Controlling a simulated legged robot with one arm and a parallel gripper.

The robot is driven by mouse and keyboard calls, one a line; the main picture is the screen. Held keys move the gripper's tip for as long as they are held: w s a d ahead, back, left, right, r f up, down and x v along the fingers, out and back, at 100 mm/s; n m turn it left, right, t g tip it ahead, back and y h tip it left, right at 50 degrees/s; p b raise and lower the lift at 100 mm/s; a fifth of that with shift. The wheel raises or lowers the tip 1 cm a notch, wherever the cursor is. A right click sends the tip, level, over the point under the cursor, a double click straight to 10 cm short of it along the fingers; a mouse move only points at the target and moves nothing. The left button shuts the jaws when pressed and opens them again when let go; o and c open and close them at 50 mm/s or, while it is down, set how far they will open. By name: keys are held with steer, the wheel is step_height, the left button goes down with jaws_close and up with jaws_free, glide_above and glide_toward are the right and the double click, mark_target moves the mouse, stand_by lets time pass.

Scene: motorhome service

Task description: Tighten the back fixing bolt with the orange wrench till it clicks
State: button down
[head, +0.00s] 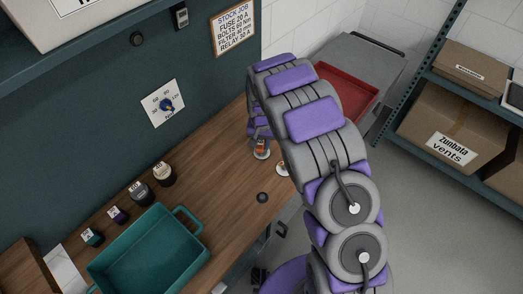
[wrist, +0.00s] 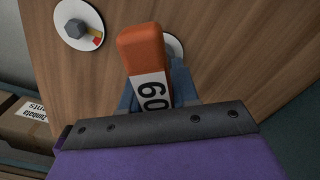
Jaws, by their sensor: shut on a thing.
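My gripper (wrist: 150,100) is shut on the orange wrench (wrist: 143,50), which has a white band marked 60. In the wrist view the wrench stands in front of a white disc (wrist: 173,46) on the wood, mostly hidden behind it. Whether the wrench sits on a bolt there cannot be seen. Another bolt (wrist: 76,28), grey and hexagonal, shows on a white disc with a red and yellow mark at the upper left. In the head view my gripper (head: 260,134) is over the back disc (head: 261,155), with a bit of orange beneath it. The front disc (head: 283,169) is partly behind my arm.
The wooden bench (head: 228,170) holds a teal tray (head: 150,262), several small labelled pots and a dark round knob (head: 262,197). A red tray (head: 345,93) and shelved boxes (head: 447,130) stand right.

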steer(key=shift+n, duration=0.4)
steer(key=n+p, duration=0.1)
steer(key=n, duration=0.3)
steer(key=shift+n, duration=0.4)
steer(key=shift+m, duration=1.1)
steer(key=shift+r, duration=0.1)
steer(key=shift+r, duration=0.1)
steer(key=shift+r+p, duration=0.45)
steer(key=shift+r, duration=1.15)
